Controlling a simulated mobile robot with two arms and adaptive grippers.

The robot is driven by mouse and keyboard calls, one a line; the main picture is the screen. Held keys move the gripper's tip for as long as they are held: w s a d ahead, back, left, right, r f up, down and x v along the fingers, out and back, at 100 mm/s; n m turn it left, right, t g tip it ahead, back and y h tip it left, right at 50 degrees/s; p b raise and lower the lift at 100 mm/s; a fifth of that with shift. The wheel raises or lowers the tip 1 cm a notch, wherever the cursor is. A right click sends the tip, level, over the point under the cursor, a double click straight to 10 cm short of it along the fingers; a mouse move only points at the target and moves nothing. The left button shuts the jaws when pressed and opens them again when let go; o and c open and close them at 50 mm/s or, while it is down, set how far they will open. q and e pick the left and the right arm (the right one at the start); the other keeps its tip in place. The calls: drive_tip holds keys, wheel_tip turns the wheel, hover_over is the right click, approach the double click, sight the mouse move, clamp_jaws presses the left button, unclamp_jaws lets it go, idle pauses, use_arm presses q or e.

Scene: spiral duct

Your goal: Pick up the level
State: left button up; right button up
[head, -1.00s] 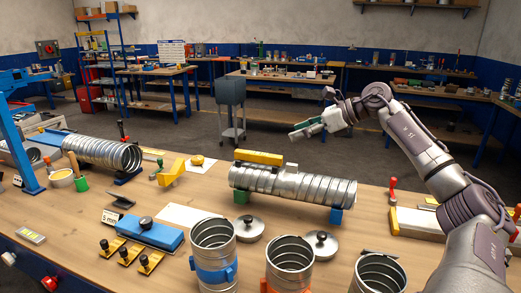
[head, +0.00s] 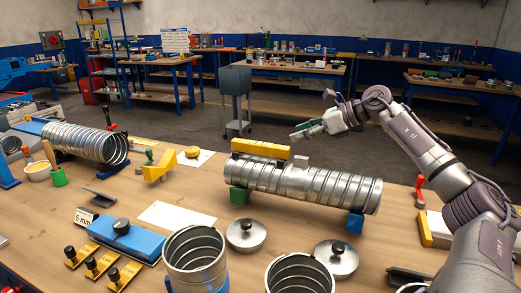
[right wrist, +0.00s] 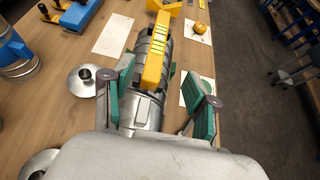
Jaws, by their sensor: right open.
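The level is a yellow bar (head: 260,148) lying along the top of the left end of a ribbed metal spiral duct (head: 300,183). In the right wrist view the level (right wrist: 154,68) runs away from the camera along the duct. My right gripper (head: 307,131) is open and empty, behind and above the level's right end in the head view. In the right wrist view its green-padded fingers (right wrist: 158,92) stand apart, one on each side of the level's near end, without visible contact. My left gripper is not in view.
The duct rests on a green support (head: 239,195) and a blue support (head: 356,221). Metal lids (head: 246,236) and upright duct pieces (head: 195,262) stand in front. A yellow bracket (head: 157,168) is to the left.

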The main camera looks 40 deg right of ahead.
sight(268, 144)
drive_tip(key=p+x, duration=0.1)
drive_tip(key=x, duration=0.1)
drive_tip(key=p+x, duration=0.2)
drive_tip(key=x, duration=0.1)
drive_tip(key=shift+w+a+r+p, duration=0.1)
drive_tip(key=shift+w+a+p, duration=0.25)
drive_tip(key=shift+p, duration=0.05)
drive_tip(key=shift+w+f, duration=0.25)
drive_tip(key=p+x, duration=0.3)
drive_tip(key=x, duration=0.2)
drive_tip(key=shift+s+a, duration=0.1)
drive_tip(key=shift+f, duration=0.35)
drive_tip(key=shift+r, duration=0.1)
drive_tip(key=c, duration=0.4)
clamp_jaws()
